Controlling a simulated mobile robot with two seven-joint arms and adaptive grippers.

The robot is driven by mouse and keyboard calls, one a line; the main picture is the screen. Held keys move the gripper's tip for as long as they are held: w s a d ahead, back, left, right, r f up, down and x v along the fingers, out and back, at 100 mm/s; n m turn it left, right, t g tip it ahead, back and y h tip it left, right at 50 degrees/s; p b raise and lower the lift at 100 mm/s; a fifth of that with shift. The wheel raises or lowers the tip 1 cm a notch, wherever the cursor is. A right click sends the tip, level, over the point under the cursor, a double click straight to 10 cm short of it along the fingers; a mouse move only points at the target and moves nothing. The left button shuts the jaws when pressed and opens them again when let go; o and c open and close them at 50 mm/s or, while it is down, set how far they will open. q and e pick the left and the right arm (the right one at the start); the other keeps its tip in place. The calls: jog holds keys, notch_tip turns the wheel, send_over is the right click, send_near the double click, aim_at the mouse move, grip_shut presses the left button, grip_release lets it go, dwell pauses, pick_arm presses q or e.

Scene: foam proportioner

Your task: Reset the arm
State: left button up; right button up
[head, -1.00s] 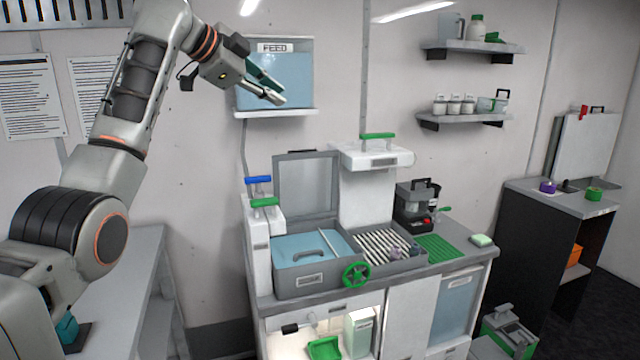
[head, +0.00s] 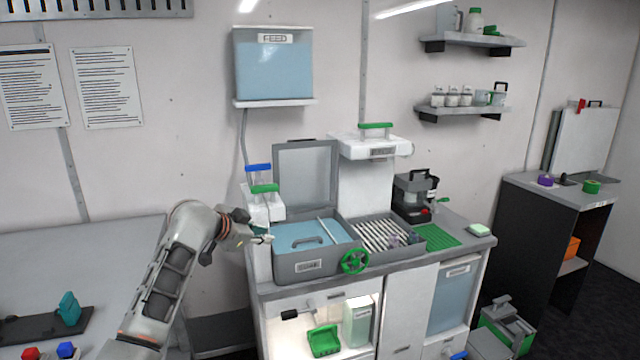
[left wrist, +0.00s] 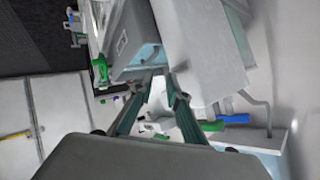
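My left arm (head: 165,285) reaches in low from the left in the head view, in front of the grey side table. My left gripper (head: 266,237) is beside the left end of the workbench, close to the green-handled valve (head: 265,188) and the grey box. In the left wrist view its two teal-padded fingers (left wrist: 160,78) lean inward with a gap between the tips, and nothing is held. The green and blue handles (left wrist: 232,119) show past the fingers. My right gripper is not in view.
A grey open-lidded box (head: 310,268) with a green handwheel (head: 355,261) stands on the workbench. The FEED tank (head: 273,75) hangs on the wall above. Left, a grey table (head: 75,250) carries coloured pieces. The wall space between is free.

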pick_arm(q)
jog(key=s+a+f+n+y+b, duration=0.1)
jog(key=s+f+n, duration=0.1)
jog(key=s+f, duration=0.65)
jog(key=s+a+f+n+b, duration=0.15)
jog(key=s+f, duration=0.25)
jog(key=f, duration=0.9)
jog(key=s+a+f+n+y, duration=0.1)
jog(key=s+a+f, duration=0.1)
jog(key=s+f, duration=0.65)
jog(key=s+f+n+b, duration=0.1)
jog(key=s+f, duration=0.3)
jog(key=s, duration=0.5)
jog(key=s+f+n+b, duration=0.1)
jog(key=s+f, duration=0.3)
jog(key=s, duration=0.5)
jog(key=s+f+n, duration=0.1)
jog(key=s+f, duration=0.4)
jog(key=s, duration=0.5)
jog(key=shift+y+b, duration=0.3)
jog(key=shift+b, duration=0.1)
jog(key=shift+a, duration=0.1)
